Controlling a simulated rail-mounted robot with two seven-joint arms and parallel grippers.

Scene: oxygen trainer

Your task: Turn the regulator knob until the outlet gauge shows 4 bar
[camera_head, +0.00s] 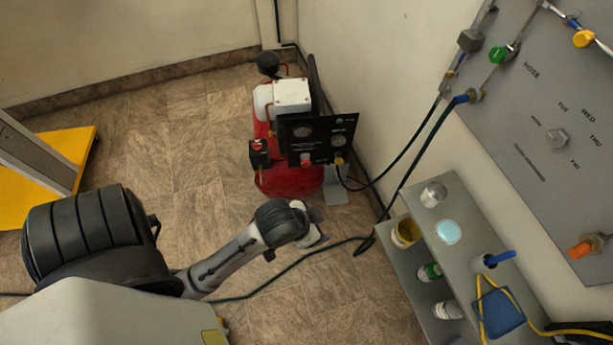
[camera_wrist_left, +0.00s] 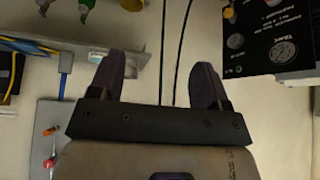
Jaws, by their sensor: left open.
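A red compressor (camera_head: 288,180) stands on the floor near the wall. I cannot tell for sure which part is the regulator knob. In the left wrist view, part of the panel (camera_wrist_left: 265,25) shows upside down at the top right, with a large gauge (camera_wrist_left: 284,50) and a smaller gauge (camera_wrist_left: 235,41). Their readings are too small to tell. My left gripper (camera_wrist_left: 158,80) is open and empty, apart from the panel. My right gripper is not in view.
A grey shelf (camera_head: 405,262) with cups and bottles stands at the right. A grey wall board (camera_head: 530,100) with a dial and valves hangs above it. A black hose (camera_head: 400,155) runs between wall board and compressor.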

